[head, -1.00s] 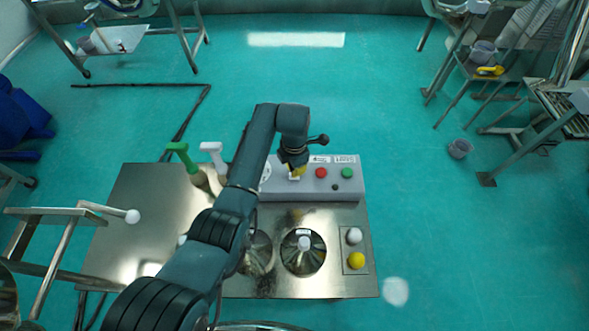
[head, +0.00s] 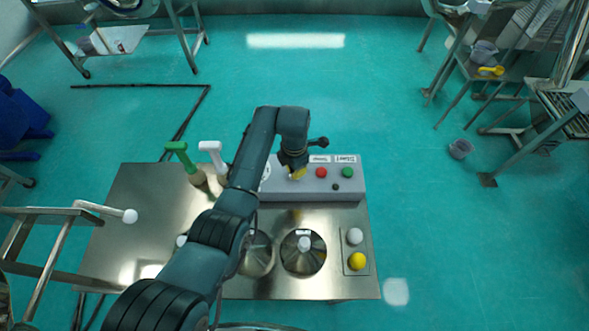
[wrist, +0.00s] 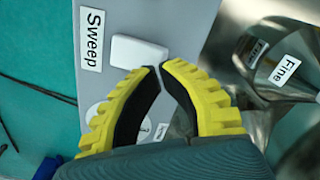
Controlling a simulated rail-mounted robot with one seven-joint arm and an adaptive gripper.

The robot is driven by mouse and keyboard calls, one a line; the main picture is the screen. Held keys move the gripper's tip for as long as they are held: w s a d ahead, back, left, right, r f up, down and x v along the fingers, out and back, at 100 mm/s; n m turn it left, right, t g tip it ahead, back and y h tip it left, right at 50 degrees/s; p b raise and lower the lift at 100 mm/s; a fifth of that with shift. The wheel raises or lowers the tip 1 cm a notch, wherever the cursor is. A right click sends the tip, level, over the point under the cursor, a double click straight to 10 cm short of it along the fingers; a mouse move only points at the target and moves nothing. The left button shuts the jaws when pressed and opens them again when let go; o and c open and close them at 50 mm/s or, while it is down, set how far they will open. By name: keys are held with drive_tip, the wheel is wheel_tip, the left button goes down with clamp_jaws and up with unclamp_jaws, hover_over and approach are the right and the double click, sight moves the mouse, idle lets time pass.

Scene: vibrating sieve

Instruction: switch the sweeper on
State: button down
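The label "Sweep" (wrist: 92,38) and a white rocker switch (wrist: 138,52) beside it are on the grey control box (head: 318,194). In the wrist view my gripper (wrist: 160,66) has its yellow fingers with tips together, nothing between them. The tips are at the switch's lower right edge; I cannot tell whether they touch it. In the head view my gripper (head: 297,175) is over the box, left of the red button (head: 321,172), and covers the switch. The switch's tilt is unclear.
A green button (head: 347,172) is at the box's right. A round dial (wrist: 98,112) is partly behind a finger.

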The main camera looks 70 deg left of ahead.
drive_tip(key=shift+f+b, duration=1.05)
drive_tip(key=shift+f, duration=0.4)
idle(0.4)
drive_tip(key=shift+r, duration=0.1)
wheel_tip(320, 180, up, 7)
drive_tip(key=p, duration=0.7)
drive_tip(key=shift+r, duration=0.1)
